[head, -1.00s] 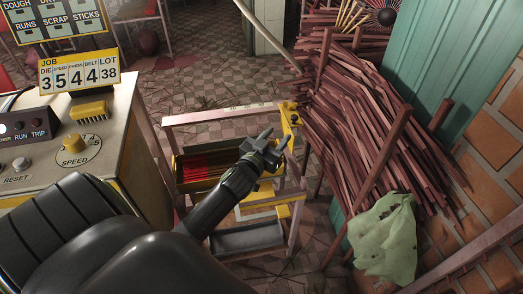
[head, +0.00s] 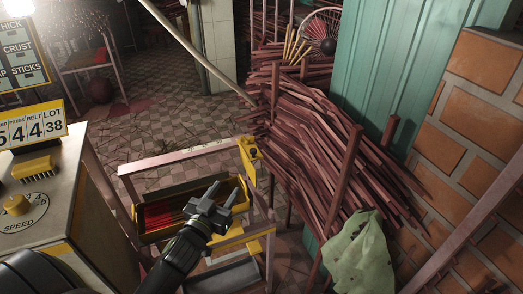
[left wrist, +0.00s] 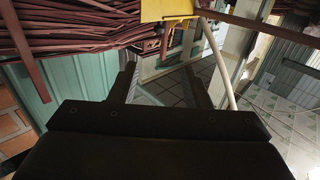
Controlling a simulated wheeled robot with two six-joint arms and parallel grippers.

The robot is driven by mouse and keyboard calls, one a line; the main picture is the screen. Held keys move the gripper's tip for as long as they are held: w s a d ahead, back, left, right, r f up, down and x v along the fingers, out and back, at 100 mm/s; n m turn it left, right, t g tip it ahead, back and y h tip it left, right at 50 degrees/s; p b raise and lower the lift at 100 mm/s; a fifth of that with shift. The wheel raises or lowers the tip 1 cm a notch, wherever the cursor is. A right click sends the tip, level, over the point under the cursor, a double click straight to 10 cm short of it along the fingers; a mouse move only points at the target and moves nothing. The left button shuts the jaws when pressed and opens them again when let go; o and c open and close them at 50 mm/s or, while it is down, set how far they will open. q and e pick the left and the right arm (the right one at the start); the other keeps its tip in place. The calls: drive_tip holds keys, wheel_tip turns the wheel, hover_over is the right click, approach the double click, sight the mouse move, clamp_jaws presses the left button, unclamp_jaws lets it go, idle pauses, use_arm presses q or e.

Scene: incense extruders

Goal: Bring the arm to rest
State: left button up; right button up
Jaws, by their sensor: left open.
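My left gripper (head: 226,196) is in the lower middle of the head view, its two fingers spread and nothing between them. It is above the right part of the cart (head: 180,160), in front of a yellow tray (head: 148,238) that holds red sticks. In the left wrist view the two dark fingers of my left gripper (left wrist: 162,88) stand apart, with tiled floor visible between them. My right gripper is not in view.
A yellow bracket (head: 249,157) tops the cart's corner post. Tiled floor lies open behind.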

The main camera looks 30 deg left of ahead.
use_arm(q)
drive_tip(key=s+d+f+g, duration=0.1)
drive_tip(key=s+f+g, duration=0.35)
drive_tip(key=s, duration=0.35)
drive_tip(key=s+d+f+g, duration=0.1)
drive_tip(key=s+f+g, duration=0.2)
drive_tip(key=s+g, duration=0.35)
drive_tip(key=s+f+g, duration=0.3)
drive_tip(key=s, duration=0.7)
wheel_tip(320, 180, down, 23)
drive_tip(key=a+g, duration=0.1)
drive_tip(key=g, duration=0.1)
drive_tip(key=s+d+f, duration=0.1)
drive_tip(key=s+f, duration=1.4)
drive_tip(key=f, duration=0.2)
drive_tip(key=shift+f+g, duration=0.35)
drive_tip(key=shift+g, duration=0.05)
